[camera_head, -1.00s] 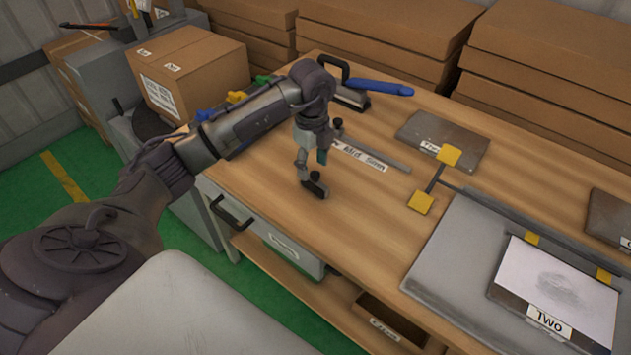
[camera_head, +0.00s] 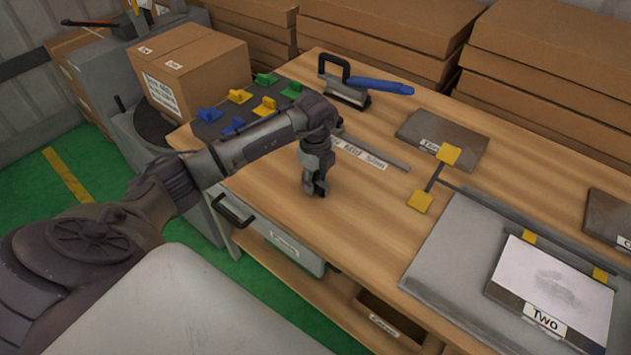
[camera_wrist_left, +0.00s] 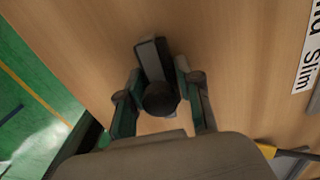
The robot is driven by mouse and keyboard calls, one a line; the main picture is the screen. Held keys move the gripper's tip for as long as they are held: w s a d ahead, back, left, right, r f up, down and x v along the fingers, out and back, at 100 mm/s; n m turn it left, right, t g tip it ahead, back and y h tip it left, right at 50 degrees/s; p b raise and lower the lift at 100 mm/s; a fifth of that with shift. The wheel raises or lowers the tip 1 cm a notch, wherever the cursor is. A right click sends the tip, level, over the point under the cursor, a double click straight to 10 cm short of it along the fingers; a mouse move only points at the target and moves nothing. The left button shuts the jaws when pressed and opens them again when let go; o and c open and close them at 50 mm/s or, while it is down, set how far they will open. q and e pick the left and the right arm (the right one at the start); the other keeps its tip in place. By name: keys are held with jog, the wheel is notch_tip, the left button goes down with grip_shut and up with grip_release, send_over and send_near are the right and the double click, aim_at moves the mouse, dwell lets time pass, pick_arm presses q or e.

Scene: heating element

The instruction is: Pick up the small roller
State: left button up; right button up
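My left gripper (camera_head: 315,186) points down at the wooden table near its front left edge. In the left wrist view its two fingers (camera_wrist_left: 157,85) stand on either side of a small dark piece with a round black knob (camera_wrist_left: 160,98) and a narrow grey block (camera_wrist_left: 150,58). This seems to be the small roller. The knob lies close to both fingers, but I cannot tell whether they press on it. In the head view the gripper hides most of this piece. My right gripper is not in view.
A slim rod (camera_head: 375,152) labelled "Mid Slim" lies just right of the gripper. A blue-handled tool (camera_head: 380,87) stands behind. Coloured clips (camera_head: 238,97) and a cardboard box (camera_head: 190,72) are at the back left. A grey plate with paper (camera_head: 555,285) lies right. Bare table lies between.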

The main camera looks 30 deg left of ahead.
pick_arm(q)
grip_shut()
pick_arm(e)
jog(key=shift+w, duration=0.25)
pick_arm(q)
jog(key=shift+r, duration=0.55)
notch_tip(320, 180, up, 2)
jog(key=shift+w+r+b, duration=0.1)
jog(key=shift+r+b, duration=0.15)
jog(key=shift+b, duration=0.15)
jog(key=d+r+b, duration=0.1)
jog(key=d+r, duration=0.6)
jog(key=d, duration=0.4)
jog(key=shift+s+d+r, duration=0.25)
jog(key=shift+s+d, duration=0.1)
jog(key=shift+s, duration=0.05)
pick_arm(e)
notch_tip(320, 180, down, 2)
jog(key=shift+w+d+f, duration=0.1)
